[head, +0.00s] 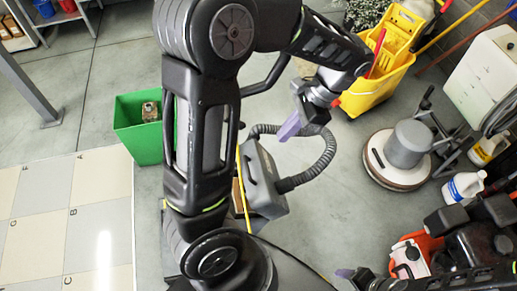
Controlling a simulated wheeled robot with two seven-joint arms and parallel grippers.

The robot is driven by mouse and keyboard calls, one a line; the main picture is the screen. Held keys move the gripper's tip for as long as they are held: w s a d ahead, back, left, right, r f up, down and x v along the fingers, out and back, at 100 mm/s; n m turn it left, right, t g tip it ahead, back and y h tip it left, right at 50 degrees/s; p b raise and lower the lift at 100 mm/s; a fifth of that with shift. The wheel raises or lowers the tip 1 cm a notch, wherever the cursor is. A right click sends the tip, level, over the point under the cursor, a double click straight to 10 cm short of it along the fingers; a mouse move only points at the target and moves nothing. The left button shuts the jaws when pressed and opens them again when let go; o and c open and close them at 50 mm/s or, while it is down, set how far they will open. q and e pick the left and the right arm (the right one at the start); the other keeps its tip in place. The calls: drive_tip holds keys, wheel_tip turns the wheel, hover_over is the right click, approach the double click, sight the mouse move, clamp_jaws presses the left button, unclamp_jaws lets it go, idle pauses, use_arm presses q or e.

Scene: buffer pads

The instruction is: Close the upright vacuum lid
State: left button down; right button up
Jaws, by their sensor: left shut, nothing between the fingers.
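The upright vacuum appears to be the dark grey body (264,186) with a ribbed hose, just right of my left arm's column of links. My arm hides part of it. I cannot tell which part is its lid or how far it is open. My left gripper (289,128) has purple fingertips, is shut and empty, and hangs above and slightly right of the grey body, near the hose (329,160). I cannot tell if it touches the hose. My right gripper (346,273) shows only a purple tip and dark parts at the bottom edge; its opening is unclear.
A green bin (138,141) stands left of my arm. A yellow mop bucket (377,90) and a round floor machine (406,145) stand to the right. White jugs (463,187) and an orange container (428,244) crowd the lower right. Grey floor between is open.

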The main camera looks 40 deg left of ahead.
use_arm(q)
drive_tip(key=shift+w+a+n, duration=0.15)
drive_tip(key=shift+w+n, duration=0.05)
drive_tip(key=shift+n, duration=0.1)
drive_tip(key=shift+f, duration=0.1)
drive_tip(key=b, duration=0.8)
approach(256, 170)
drive_tip(key=s+a+f, duration=0.1)
drive_tip(key=s+a+f+p, duration=0.1)
drive_tip(key=s, duration=0.1)
drive_tip(key=shift+s+a+f, duration=0.2)
drive_tip(key=shift+a+f, duration=0.05)
drive_tip(key=shift+s+a+f, duration=0.2)
drive_tip(key=shift+s+f, duration=0.05)
drive_tip(key=shift+f, duration=0.1)
